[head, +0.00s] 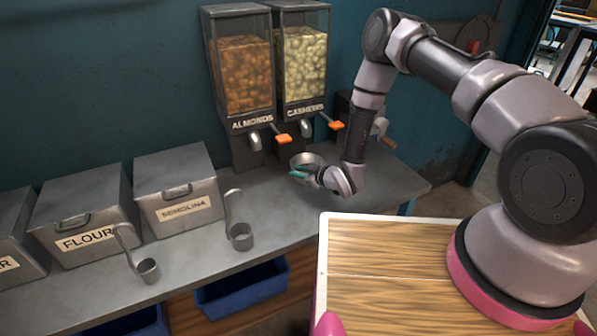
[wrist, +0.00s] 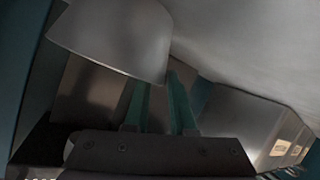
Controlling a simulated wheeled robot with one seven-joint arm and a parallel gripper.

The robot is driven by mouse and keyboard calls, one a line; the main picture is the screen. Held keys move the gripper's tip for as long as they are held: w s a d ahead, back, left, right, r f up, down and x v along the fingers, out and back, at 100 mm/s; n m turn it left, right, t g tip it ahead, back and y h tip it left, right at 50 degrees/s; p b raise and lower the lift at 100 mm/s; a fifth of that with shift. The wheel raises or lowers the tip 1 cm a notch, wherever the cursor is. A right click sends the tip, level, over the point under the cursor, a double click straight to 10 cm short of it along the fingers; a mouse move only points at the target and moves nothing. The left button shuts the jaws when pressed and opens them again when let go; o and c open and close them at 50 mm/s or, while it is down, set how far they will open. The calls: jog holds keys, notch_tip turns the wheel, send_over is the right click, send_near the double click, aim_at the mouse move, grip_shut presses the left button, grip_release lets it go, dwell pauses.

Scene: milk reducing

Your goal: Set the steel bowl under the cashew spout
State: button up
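The steel bowl (head: 306,159) is on the right part of the counter area, in front of the dispensers and below the cashew spout (head: 305,127) in the head view. I cannot tell whether it rests on the counter or is held just above it. My gripper (head: 303,174) is at the bowl's near side, its teal fingers at the wall. In the wrist view the bowl (wrist: 115,38) fills the upper left, its edge between my fingertips (wrist: 162,88), which look closed on it. The bowl hides part of the left finger.
The cashew dispenser (head: 304,60) has an orange lever (head: 336,125); the almond dispenser (head: 243,75) stands left of it. Flour (head: 85,210) and semolina (head: 180,188) bins and two ladles line the counter (head: 205,262). Blue bins (head: 243,290) sit below its front edge.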

jog(key=shift+o, duration=0.3)
jog(key=shift+r, duration=0.2)
jog(key=v, duration=1.2)
